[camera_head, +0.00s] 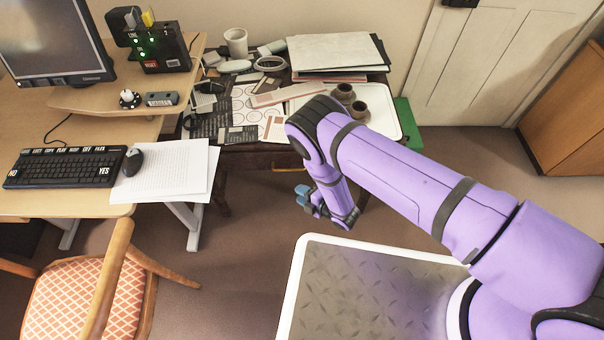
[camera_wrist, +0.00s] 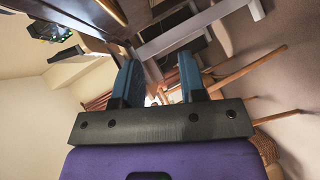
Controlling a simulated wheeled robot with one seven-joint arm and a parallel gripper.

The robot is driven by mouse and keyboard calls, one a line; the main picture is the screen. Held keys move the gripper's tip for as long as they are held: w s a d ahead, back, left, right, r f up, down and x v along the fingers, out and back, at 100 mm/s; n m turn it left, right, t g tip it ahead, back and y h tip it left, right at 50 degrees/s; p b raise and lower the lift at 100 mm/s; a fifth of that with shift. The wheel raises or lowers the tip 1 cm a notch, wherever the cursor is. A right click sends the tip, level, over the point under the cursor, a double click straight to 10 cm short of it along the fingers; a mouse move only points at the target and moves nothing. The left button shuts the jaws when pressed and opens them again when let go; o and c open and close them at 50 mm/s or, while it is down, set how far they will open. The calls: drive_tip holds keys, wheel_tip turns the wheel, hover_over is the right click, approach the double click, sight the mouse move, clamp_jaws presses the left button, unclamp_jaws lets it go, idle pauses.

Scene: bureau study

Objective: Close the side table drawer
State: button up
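The side table is a dark wooden table (camera_head: 232,160) at the back, beside the desk, its top covered with papers and small items. Its front edge is in shadow, and my arm hides its right part.
A desk (camera_head: 80,197) with monitor, keyboard (camera_head: 65,167) and papers stands at left. A chair (camera_head: 88,295) with a checked seat is at front left. A tray (camera_head: 377,139) with two cups lies on the side table. Brown floor is clear between chair and my base.

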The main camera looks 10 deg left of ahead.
sight(289, 170)
wheel_tip(289, 170, up, 3)
drive_tip(key=w+d+t+y, duration=0.1)
drive_tip(key=w+d+t, duration=0.1)
drive_tip(key=d, duration=0.1)
drive_tip(key=x, duration=1.1)
drive_tip(key=shift+w, duration=0.1)
drive_tip(key=shift+c, duration=0.5)
clamp_jaws()
